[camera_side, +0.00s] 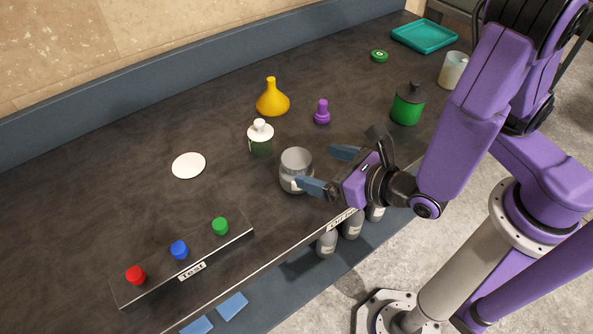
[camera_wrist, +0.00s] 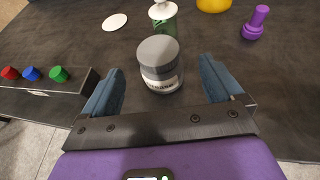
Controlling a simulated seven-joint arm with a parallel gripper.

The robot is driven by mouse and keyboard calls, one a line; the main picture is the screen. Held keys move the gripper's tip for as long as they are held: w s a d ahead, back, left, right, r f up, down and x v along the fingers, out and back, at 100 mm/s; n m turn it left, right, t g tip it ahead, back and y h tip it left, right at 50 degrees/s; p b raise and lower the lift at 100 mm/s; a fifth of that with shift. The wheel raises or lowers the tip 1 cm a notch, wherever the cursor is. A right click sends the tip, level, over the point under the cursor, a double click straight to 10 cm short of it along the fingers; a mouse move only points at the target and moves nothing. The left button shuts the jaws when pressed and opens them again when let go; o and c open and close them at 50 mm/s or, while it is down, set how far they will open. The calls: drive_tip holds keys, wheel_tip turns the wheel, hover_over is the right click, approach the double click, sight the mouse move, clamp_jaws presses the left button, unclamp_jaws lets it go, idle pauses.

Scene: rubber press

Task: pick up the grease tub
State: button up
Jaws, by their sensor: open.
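The grease tub (camera_side: 296,164) is a grey, round, squat tub with a pale label, standing upright on the dark bench. In the wrist view the grease tub (camera_wrist: 160,68) sits centred ahead of my palm, with part of its label readable. My gripper (camera_side: 314,166) is open, with its blue fingers pointing at the tub from the bench's front side. In the side view the near finger overlaps the tub's lower edge, and the far finger is to its right. In the wrist view my gripper (camera_wrist: 161,66) shows a gap on both sides of the tub.
A white-capped green bottle (camera_side: 260,140) stands just behind the tub. A yellow flask (camera_side: 272,98), purple peg (camera_side: 322,113) and green canister (camera_side: 407,105) stand farther back. A white disc (camera_side: 188,165) lies left. A button panel (camera_side: 184,262) is at the front left. Bottles (camera_side: 327,243) stand below the front edge.

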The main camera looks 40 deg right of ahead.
sight(306, 164)
drive_tip(key=shift+x, duration=3.8)
drive_tip(key=shift+a+f, duration=0.1)
drive_tip(key=shift+c, duration=0.2)
drive_tip(key=shift+s, duration=0.1)
drive_tip(key=c, duration=1.3)
